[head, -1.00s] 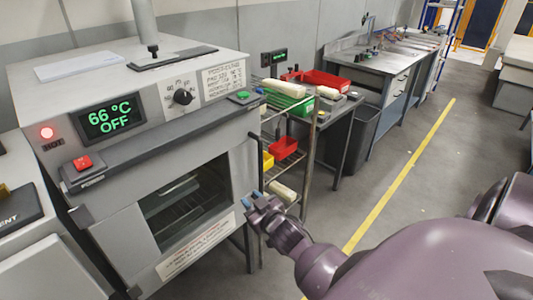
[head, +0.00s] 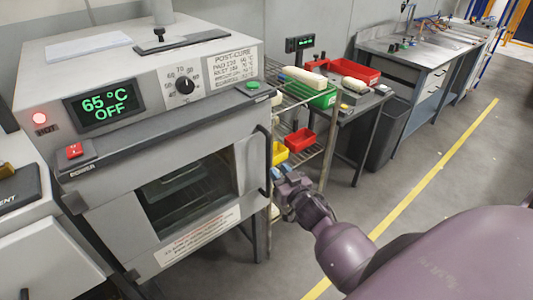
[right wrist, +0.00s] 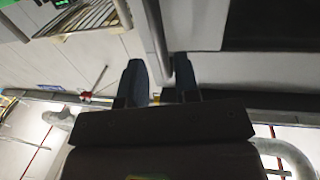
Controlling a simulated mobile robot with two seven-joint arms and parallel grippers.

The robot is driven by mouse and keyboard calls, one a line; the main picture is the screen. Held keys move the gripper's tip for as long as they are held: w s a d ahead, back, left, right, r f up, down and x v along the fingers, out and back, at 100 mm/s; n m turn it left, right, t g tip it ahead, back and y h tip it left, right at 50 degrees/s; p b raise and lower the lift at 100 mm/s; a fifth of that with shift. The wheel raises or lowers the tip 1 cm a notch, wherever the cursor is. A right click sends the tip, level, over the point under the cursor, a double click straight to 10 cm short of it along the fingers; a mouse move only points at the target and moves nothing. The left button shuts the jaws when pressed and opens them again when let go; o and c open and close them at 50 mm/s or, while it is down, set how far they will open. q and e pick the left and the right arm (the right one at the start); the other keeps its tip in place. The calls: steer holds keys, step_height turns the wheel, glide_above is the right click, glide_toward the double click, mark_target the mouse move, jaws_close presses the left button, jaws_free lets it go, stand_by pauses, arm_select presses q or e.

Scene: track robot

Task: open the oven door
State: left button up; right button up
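The oven (head: 150,130) stands at the left in the head view, its display reading 65 °C OFF. Its windowed door (head: 228,205) looks shut. A dark upright bar handle (head: 266,160) runs along the door's right edge. My right gripper (head: 281,172) is just right of the handle's lower part. In the right wrist view, my right gripper's fingers (right wrist: 161,80) are apart, and the grey handle bar (right wrist: 157,35) reaches down into the gap between them. Whether they touch it is unclear. My left gripper is not in view.
A wire rack with red and yellow bins (head: 299,140) stands right of the oven, close behind my right gripper. A workbench (head: 420,55) is farther back. Open floor with a yellow line (head: 430,175) lies to the right.

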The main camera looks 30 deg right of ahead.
mark_target(270, 159)
steer(key=w, duration=0.3)
steer(key=w+d, duration=0.1)
steer(key=w, duration=0.5)
steer(key=shift+w+d+f, duration=0.1)
steer(key=shift+w+d, duration=0.1)
steer(key=shift+w, duration=0.15)
jaws_close()
